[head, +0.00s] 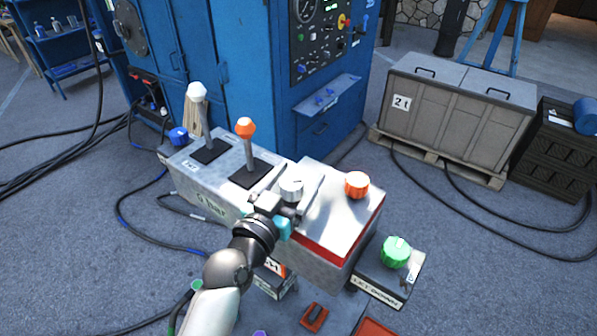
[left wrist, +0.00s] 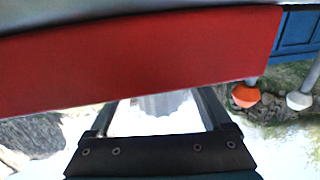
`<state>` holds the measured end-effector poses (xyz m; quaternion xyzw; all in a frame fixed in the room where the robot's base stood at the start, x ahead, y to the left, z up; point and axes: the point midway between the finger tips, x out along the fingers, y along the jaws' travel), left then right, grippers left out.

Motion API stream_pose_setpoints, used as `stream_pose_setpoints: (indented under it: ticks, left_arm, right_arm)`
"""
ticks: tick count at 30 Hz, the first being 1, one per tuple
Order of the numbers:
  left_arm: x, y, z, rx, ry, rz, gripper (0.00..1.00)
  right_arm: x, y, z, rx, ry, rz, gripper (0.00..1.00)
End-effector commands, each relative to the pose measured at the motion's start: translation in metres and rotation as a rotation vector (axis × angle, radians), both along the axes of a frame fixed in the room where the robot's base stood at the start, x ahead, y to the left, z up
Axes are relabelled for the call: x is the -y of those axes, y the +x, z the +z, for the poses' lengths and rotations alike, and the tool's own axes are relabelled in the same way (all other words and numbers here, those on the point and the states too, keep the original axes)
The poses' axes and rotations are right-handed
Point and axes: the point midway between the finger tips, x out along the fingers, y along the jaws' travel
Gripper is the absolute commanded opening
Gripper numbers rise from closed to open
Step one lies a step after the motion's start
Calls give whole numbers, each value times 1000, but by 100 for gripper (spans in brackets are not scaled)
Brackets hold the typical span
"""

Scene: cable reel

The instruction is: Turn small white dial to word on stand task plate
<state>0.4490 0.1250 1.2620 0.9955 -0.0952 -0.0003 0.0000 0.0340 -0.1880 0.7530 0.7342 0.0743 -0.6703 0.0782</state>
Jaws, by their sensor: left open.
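The small white dial (head: 291,187) sits on the top of the grey control box (head: 335,205), left of the orange dial. My left gripper (head: 288,202) is at the white dial from the front, its fingers open and partly covering the dial's lower side. In the left wrist view, the two fingers (left wrist: 160,112) stand apart with the pale ridged dial (left wrist: 163,103) between them. I cannot tell whether they touch it. A card with orange and black lettering (head: 275,267) below is partly hidden by my arm, and its word is not readable. My right gripper is not in view.
An orange dial (head: 357,185) is right of the white one. Levers with white (head: 197,91) and orange (head: 245,127) knobs stand behind left. A green dial (head: 396,251) sits on a low box marked "LET DOWN". A blue cabinet (head: 235,70) stands behind. Cables lie on the floor.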

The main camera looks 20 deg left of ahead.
Motion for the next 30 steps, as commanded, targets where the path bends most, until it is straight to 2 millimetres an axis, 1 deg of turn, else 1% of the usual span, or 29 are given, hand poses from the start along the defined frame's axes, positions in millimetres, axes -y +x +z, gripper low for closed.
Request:
stream_pose_setpoints:
  ticks: [3,12,14,30]
  left_arm:
    - [1,6,0,0,0,0,82]
    - [1,7,0,0,0,0,82]
    - [1,7,0,0,0,0,77]
    - [1,7,0,0,1,0,16]
  right_arm:
    - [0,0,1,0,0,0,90]
    - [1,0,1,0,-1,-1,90]
    - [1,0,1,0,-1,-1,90]
    - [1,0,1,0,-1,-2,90]
